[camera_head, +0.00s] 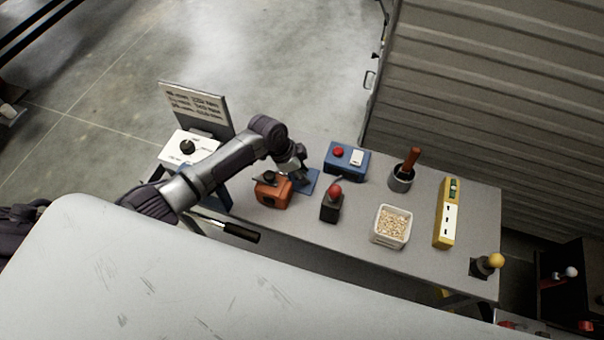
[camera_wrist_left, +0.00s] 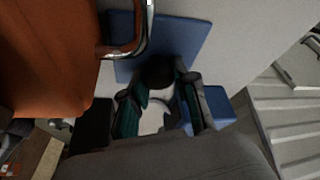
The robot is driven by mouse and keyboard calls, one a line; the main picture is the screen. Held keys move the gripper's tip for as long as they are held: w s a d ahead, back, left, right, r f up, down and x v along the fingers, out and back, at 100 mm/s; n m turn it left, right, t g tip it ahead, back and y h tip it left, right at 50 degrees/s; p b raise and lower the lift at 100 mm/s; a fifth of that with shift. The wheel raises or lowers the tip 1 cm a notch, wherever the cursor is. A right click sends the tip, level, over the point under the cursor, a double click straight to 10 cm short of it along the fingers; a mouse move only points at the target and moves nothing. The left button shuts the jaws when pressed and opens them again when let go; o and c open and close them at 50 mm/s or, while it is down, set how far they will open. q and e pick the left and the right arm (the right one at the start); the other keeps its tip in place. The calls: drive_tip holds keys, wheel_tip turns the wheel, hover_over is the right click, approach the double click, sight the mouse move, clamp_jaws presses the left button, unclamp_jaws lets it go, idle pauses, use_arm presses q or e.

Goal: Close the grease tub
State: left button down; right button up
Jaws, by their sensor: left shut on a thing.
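My left gripper (camera_head: 299,175) is over a blue flat panel (camera_head: 311,184) on the grey workbench, just behind the orange box. In the left wrist view, its teal-padded fingers (camera_wrist_left: 160,110) are closed around a dark round-topped thing (camera_wrist_left: 157,75), with a whitish part between the fingers below it. This may be part of the grease tub, but the fingers hide most of it and I cannot tell its lid's position. The blue panel (camera_wrist_left: 185,35) lies behind it, with a smaller blue part (camera_wrist_left: 216,106) to the right. My right gripper is not in view.
The orange box (camera_head: 272,190) is close to the gripper. A black box with a red knob (camera_head: 331,207), a blue button box (camera_head: 346,162), a grey cup (camera_head: 401,180) and a white pellet bin (camera_head: 390,241) stand to the right. A dial box (camera_head: 187,151) is left.

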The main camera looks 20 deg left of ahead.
use_arm(q)
wheel_tip(320, 180, up, 10)
drive_tip(key=shift+f+b, duration=0.1)
drive_tip(key=shift+b, duration=0.7)
